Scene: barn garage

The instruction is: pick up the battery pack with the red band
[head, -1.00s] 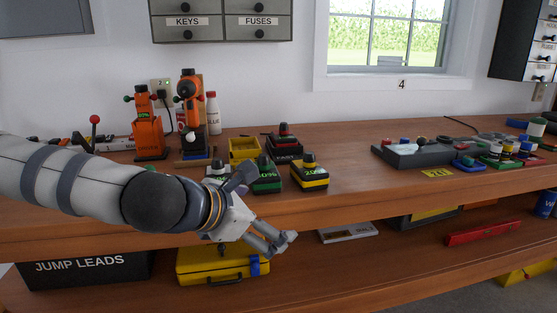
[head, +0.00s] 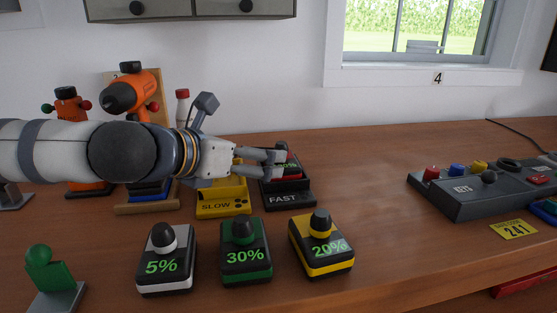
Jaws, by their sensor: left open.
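The battery pack with the red band (head: 293,162) sits on the black charger marked FAST (head: 286,197) on the bench. My left gripper (head: 279,164) comes in from the left with its fingers pointing right. It is open, and its fingertips overlap the pack in the head view, hiding much of it and part of its green percentage. I cannot tell whether the fingers touch the pack or are in front of it. My right gripper is not in view.
Three packs stand in front: white-banded 5% (head: 165,262), green-banded 30% (head: 246,257) and yellow-banded 20% (head: 322,248). A yellow SLOW charger (head: 221,207) is beside FAST. Bench between FAST and the tray is clear.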

